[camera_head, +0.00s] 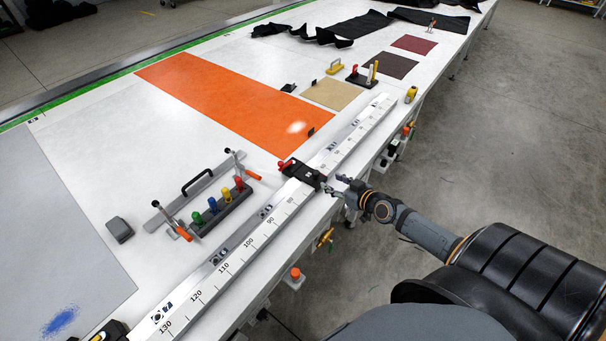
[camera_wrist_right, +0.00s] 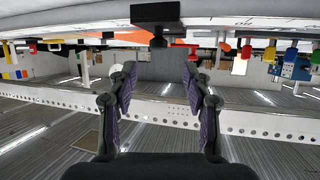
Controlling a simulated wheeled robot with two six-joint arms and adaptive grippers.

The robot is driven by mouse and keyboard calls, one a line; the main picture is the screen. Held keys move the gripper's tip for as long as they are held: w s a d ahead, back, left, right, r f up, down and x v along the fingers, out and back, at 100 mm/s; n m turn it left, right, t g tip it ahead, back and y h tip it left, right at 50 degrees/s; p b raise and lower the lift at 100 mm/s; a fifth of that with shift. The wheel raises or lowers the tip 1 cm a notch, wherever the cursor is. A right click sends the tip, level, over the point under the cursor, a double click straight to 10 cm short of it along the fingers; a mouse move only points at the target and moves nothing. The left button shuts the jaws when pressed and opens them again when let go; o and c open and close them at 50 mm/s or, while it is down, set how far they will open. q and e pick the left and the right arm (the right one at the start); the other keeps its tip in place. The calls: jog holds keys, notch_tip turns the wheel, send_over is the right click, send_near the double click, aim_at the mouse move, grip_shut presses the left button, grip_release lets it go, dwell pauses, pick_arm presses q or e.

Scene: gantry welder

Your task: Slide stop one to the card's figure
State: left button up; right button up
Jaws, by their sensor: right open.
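A black stop (camera_head: 301,174) with a red lever sits on the white scale rail (camera_head: 232,252), a little above the printed 80 in the head view. I cannot read which stop number it bears. My right gripper (camera_head: 332,184) is at the stop's near side, beyond the rail edge. In the right wrist view its fingers (camera_wrist_right: 160,98) are spread, with a black block and stem (camera_wrist_right: 157,20) ahead between them. Contact cannot be told. A second dark stop with yellow (camera_head: 112,330) is at the rail's lower end. No readable card figure shows. My left gripper is out of view.
An orange sheet (camera_head: 215,95) lies behind the rail. A clamp bar (camera_head: 195,192) and a rack of coloured handles (camera_head: 222,208) stand left of it. A red button (camera_head: 295,274) is on the table's near side. Floor is clear at right.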

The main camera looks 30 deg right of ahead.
aim_at(318, 175)
jog(key=b+x, duration=0.1)
jog(key=x, duration=0.9)
jog(key=shift+s+d, duration=0.1)
jog(key=shift+w+f, duration=0.25)
jog(key=shift+w, duration=0.05)
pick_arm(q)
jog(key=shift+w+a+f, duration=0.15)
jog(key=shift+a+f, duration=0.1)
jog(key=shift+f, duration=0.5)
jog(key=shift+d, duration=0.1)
pick_arm(e)
grip_shut()
